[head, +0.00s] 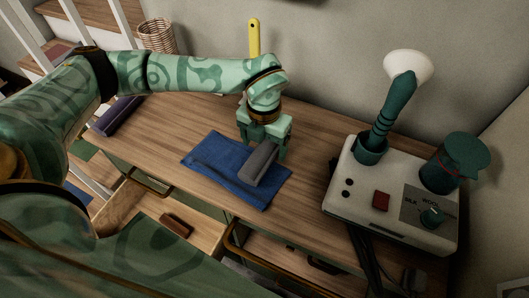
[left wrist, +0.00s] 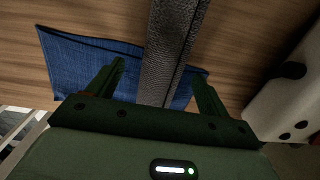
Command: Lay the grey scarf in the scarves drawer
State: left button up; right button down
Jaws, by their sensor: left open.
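The grey scarf (head: 260,160), a folded or rolled strip, lies on a blue cloth (head: 213,160) on the wooden bench top. My left gripper (head: 264,140) is at the scarf's far end, its fingers open. In the left wrist view the scarf (left wrist: 165,60) runs between the two open fingers (left wrist: 158,68), with no clear contact. Two drawers stand open below the front edge: a left one (head: 125,205) with a small brown block inside, and a right one (head: 285,262), mostly dark. I cannot read which is the scarves drawer. My right gripper is not seen.
A white appliance (head: 340,195) with a teal-handled, white-headed wand (head: 395,100) and a green jug (head: 455,165) stands on the right. A dark purple roll (head: 118,116) lies at the left end. A wicker basket (head: 158,36) and stairs are behind.

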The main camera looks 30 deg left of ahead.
pick_arm(q)
notch_tip(320, 180, down, 2)
jog(key=shift+f, duration=0.2)
jog(key=shift+r, duration=0.1)
jog(key=c, duration=1.2)
jog(key=shift+r, duration=0.15)
